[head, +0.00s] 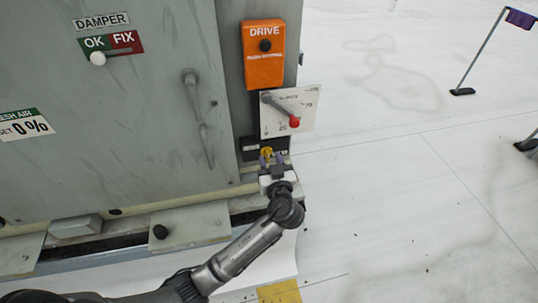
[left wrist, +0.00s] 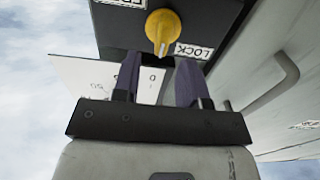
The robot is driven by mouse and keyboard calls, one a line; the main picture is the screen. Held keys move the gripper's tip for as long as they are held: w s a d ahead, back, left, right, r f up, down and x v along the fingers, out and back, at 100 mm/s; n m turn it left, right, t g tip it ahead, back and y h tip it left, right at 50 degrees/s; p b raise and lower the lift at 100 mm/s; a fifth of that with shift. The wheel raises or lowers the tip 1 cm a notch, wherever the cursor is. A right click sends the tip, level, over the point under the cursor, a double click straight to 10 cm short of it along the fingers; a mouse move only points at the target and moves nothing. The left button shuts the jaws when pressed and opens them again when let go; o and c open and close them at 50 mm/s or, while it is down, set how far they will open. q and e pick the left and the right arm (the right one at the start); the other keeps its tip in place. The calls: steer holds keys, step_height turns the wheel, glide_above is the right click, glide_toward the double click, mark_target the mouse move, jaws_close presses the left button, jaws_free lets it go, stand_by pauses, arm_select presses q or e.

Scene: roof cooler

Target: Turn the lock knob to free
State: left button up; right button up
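The lock knob (head: 266,152) is small and yellow, low on the cabinet's right-hand face, below the white dial plate. In the left wrist view the yellow knob (left wrist: 162,28) sits on a dark plate, its narrow end pointing down in the picture. My right gripper is not in view.
An orange DRIVE box (head: 264,70) and a dial plate (head: 302,104) with a red-tipped lever (head: 293,121) are above the knob. The cabinet door (head: 100,140) with its handle (head: 197,110) is left. Pale open roof (head: 400,190) lies right.

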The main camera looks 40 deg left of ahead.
mark_target(267, 154)
arm_select(q)
steer(key=shift+x, duration=1.25)
steer(key=shift+c, duration=0.2)
jaws_close()
